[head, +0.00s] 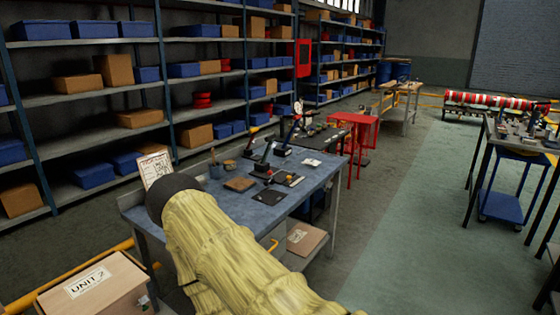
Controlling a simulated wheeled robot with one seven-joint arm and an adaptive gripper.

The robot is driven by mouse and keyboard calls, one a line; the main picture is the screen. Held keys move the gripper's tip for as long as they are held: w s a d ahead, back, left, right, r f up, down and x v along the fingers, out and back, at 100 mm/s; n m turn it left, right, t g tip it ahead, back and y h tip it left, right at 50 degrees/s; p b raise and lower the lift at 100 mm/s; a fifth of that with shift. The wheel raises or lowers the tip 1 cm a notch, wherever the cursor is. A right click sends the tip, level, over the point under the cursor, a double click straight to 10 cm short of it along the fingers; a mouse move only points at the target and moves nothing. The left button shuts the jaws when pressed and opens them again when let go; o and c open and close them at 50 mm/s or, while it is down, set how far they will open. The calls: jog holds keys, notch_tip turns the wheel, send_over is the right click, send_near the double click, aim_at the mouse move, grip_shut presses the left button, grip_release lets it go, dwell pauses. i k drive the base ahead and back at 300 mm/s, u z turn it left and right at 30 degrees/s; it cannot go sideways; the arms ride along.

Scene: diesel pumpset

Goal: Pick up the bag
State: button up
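I cannot make out anything that is clearly a bag in the head view. The blue-grey workbench (222,207) stands in front of me and carries several small items. Among them are a brown square piece (239,184), a flat black piece (269,198) and a small white piece (311,162); they are too small to identify surely. My arm, in a wrinkled yellow sleeve with a dark rounded end, covers the lower middle and hides the near part of the bench. My gripper is not in view.
A box marked "UNIT 2" (89,283) is at lower left. Shelves (90,92) with blue bins and cartons line the left wall. A red stand (357,129) is behind the bench. Another table (476,168) is at right; the green floor (408,240) between is clear.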

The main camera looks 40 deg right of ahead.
aim_at(308, 162)
jog(key=z, duration=0.2)
jog(key=i, duration=0.75)
jog(key=z, duration=1.05)
jog(key=i, duration=0.55)
jog(key=z, duration=0.65)
